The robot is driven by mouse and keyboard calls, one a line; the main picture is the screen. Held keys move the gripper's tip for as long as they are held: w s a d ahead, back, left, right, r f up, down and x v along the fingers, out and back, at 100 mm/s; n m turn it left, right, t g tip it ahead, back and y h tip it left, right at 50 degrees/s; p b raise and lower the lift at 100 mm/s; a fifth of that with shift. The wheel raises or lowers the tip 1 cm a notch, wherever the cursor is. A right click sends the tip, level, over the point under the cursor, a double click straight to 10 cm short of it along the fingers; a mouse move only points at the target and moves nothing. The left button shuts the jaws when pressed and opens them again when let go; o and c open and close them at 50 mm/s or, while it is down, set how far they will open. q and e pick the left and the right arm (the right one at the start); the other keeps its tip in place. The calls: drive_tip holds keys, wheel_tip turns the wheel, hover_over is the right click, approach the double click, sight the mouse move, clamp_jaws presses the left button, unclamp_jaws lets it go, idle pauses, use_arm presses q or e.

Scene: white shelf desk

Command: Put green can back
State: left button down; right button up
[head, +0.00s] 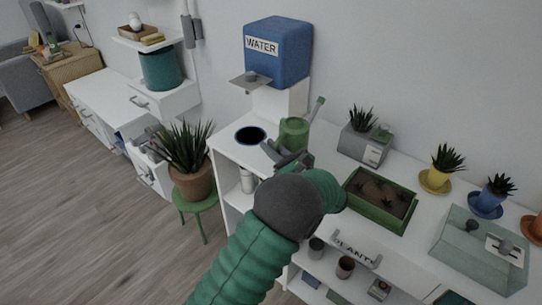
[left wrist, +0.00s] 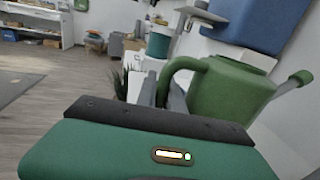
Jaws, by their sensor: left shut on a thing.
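The green can (head: 293,133) is a watering can with a long spout that points up to the right in the head view. It is on or just above the white shelf desk, beside the round dark opening (head: 250,135); I cannot tell whether it touches the top. My left gripper (head: 287,156) is shut on it at its near side, and my arm hides part of it. In the left wrist view the can (left wrist: 232,92) fills the right side, its handle by the finger (left wrist: 172,97). My right gripper is not in view.
A blue water tank (head: 280,55) stands behind the can with a small grey tray (head: 250,80) below. A grey planter (head: 362,146) and a green soil box (head: 381,199) are to the right. A potted plant (head: 188,160) on a green stool is to the left.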

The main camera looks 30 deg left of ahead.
use_arm(q)
drive_tip(key=f, duration=0.2)
drive_tip(key=f+b, duration=0.1)
drive_tip(key=shift+w+a+f, duration=0.25)
drive_tip(key=shift+f, duration=0.1)
drive_tip(key=shift+r, duration=0.1)
drive_tip(key=c, duration=1.5)
unclamp_jaws()
drive_tip(key=shift+o, duration=0.2)
drive_tip(key=p+v, duration=0.1)
drive_tip(key=v, duration=1.1)
